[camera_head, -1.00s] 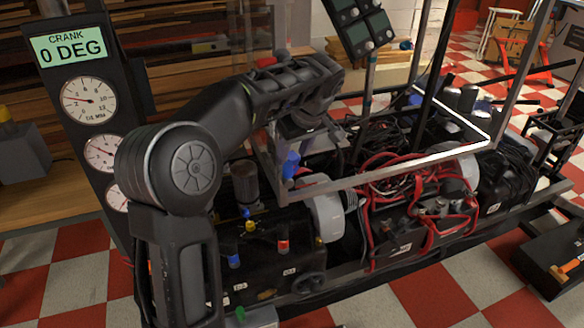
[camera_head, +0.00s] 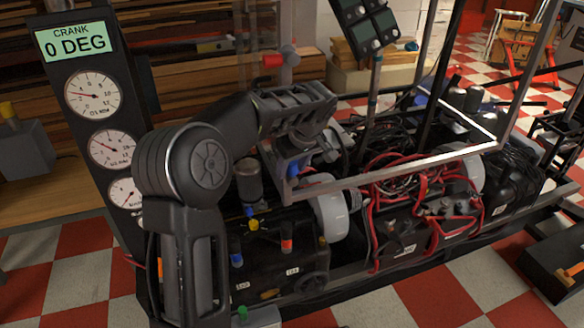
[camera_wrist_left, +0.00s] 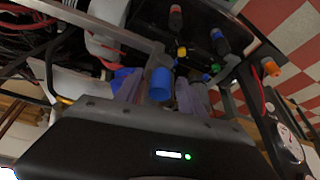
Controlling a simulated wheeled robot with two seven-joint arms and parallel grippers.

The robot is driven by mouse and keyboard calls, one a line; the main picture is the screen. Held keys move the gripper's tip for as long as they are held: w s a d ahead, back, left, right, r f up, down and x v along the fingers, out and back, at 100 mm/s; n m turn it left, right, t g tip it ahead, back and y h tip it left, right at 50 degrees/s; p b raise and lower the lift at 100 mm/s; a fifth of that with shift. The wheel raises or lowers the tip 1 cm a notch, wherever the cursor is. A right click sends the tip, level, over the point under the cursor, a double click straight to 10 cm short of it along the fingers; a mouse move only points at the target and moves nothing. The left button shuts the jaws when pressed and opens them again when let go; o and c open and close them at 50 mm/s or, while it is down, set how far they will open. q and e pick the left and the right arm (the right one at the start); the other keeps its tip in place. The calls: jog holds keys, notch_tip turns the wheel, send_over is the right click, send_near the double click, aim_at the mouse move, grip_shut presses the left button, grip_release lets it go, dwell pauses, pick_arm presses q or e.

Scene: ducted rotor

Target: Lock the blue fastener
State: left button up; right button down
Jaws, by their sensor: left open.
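The blue fastener (camera_head: 293,168) sits at the near left corner of the metal frame (camera_head: 400,178), above the engine. It also shows in the left wrist view as a blue cylinder (camera_wrist_left: 160,84), with another blue part (camera_wrist_left: 122,76) close beside it. My left gripper (camera_head: 299,158) is open at this corner. In the left wrist view its two fingers (camera_wrist_left: 163,95) stand on either side of the blue cylinder, apart from each other. I cannot tell whether either finger touches it. The gripper hides part of the fastener in the head view. My right gripper is not in view.
The engine has small coloured knobs, including yellow (camera_head: 253,224) and another blue one (camera_head: 236,260). Red hoses (camera_head: 420,190) and black cables crowd the middle. A gauge panel (camera_head: 90,110) reading 0 DEG stands at left. A red knob (camera_head: 272,61) is behind my arm.

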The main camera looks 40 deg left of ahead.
pick_arm(q)
grip_shut()
dwell(0.5)
dwell(0.9)
